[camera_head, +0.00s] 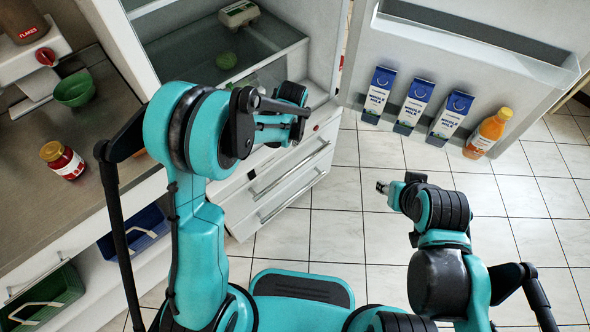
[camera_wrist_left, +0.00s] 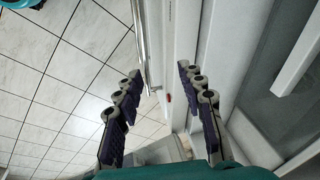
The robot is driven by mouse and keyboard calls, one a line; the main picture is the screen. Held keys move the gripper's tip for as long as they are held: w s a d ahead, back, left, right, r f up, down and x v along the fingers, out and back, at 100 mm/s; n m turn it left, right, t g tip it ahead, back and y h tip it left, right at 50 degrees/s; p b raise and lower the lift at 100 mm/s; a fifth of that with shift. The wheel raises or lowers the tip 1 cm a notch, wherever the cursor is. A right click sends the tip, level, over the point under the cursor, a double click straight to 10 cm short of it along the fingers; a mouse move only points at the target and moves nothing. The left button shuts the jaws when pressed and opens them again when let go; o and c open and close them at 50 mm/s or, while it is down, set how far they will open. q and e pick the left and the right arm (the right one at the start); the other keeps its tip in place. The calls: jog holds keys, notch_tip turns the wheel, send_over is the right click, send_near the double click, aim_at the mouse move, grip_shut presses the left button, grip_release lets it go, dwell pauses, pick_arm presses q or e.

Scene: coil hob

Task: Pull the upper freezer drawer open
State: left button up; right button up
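The upper freezer drawer (camera_head: 312,142) is a white front with a long bar handle (camera_head: 290,168), low in the open fridge. It looks shut, flush with the lower drawer (camera_head: 268,217). My left gripper (camera_head: 298,112) is above the upper handle, partly hidden by my arm. In the left wrist view my left gripper (camera_wrist_left: 160,72) is open, its dark fingers spread with nothing held. A bar handle (camera_wrist_left: 139,42) shows beyond the left fingertip; which drawer it belongs to I cannot tell. My right gripper (camera_head: 384,188) is over the floor, away from the drawers, too small to judge.
The fridge door (camera_head: 480,60) stands wide open at right, its shelf holding several items: milk cartons (camera_head: 412,105) and a juice bottle (camera_head: 487,134). A counter (camera_head: 95,180) with a jar (camera_head: 62,160) and green bowl (camera_head: 74,90) is at left. Tiled floor before the drawers is clear.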

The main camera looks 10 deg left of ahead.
pick_arm(q)
jog(key=m+g+b, duration=0.1)
jog(key=m+b, duration=0.1)
send_near(295, 168)
jog(key=shift+y, duration=0.3)
jog(key=b+x, duration=0.2)
jog(key=x, duration=0.6)
jog(key=shift+d+f+b, duration=0.1)
jog(key=shift+f+b, duration=0.3)
grip_shut()
